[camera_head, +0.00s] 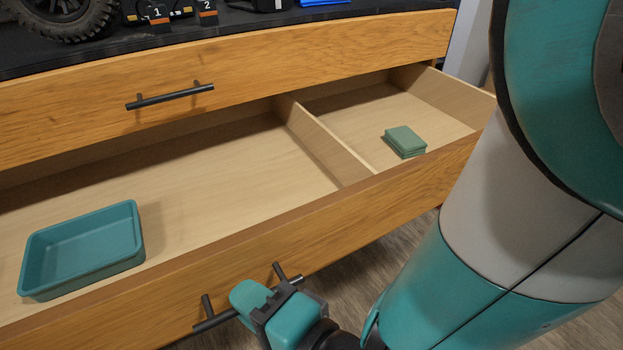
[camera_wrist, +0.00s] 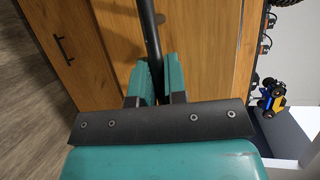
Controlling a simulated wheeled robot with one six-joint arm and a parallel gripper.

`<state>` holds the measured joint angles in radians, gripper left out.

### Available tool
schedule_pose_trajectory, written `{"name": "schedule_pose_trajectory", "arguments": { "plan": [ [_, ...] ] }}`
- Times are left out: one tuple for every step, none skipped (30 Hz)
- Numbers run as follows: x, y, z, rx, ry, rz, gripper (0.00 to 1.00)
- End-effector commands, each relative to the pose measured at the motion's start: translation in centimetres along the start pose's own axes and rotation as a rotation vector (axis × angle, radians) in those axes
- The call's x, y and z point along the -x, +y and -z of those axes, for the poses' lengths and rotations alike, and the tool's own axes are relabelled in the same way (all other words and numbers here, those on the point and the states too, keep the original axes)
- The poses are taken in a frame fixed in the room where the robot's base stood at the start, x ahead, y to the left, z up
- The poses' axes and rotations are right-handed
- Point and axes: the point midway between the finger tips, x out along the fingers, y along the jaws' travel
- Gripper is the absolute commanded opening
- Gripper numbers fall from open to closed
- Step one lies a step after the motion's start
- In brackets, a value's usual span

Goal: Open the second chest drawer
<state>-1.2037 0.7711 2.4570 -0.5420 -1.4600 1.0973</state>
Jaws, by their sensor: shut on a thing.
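The second chest drawer (camera_head: 395,215) is pulled out, so its inside shows in the head view. A dark bar handle (camera_head: 210,322) is fixed to its wooden front. My gripper (camera_head: 278,308) is at this handle, in front of the drawer. In the wrist view, the two teal fingers of my gripper (camera_wrist: 160,80) are shut on the dark handle bar (camera_wrist: 150,35), which runs between them. The fingers hide part of the handle in the head view.
A teal tray (camera_head: 85,285) lies in the drawer's left compartment. A stack of green pads (camera_head: 405,142) lies in the right one, past a divider (camera_head: 322,142). The top drawer (camera_head: 300,72) is shut. Numbered markers (camera_head: 158,18) and a wheel (camera_head: 65,15) are on top.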

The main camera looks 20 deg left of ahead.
Motion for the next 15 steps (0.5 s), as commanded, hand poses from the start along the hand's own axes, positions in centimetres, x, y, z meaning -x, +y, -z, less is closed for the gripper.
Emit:
{"name": "schedule_pose_trajectory", "arguments": {
  "plan": [
    [0.8,0.2,-0.7,0.004,-0.006,-0.009,0.0],
    [1.1,0.3,-1.1,0.005,-0.009,-0.012,0.0],
    [1.6,0.4,-1.5,0.004,-0.011,-0.013,0.0],
    [2.0,0.5,-1.7,0.006,-0.011,-0.014,0.0],
    [2.4,0.6,-1.9,0.005,-0.012,-0.016,0.0],
    [2.9,0.7,-2.1,0.005,-0.012,-0.016,0.0],
    [3.2,0.8,-2.2,0.005,-0.012,-0.015,0.0],
    [3.5,0.9,-2.3,0.005,-0.013,-0.017,0.0],
    [3.8,1.0,-2.4,0.006,-0.014,-0.016,0.0],
    [4.0,1.0,-2.5,0.006,-0.014,-0.015,0.0],
    [4.2,1.1,-2.5,0.006,-0.015,-0.013,0.0],
    [4.4,1.1,-2.6,0.006,-0.016,-0.013,0.0],
    [4.5,1.2,-2.7,0.006,-0.017,-0.013,0.0],
    [4.6,1.2,-2.7,0.006,-0.018,-0.012,0.0],
    [4.7,1.2,-2.7,0.007,-0.018,-0.011,0.0]
  ]
}}
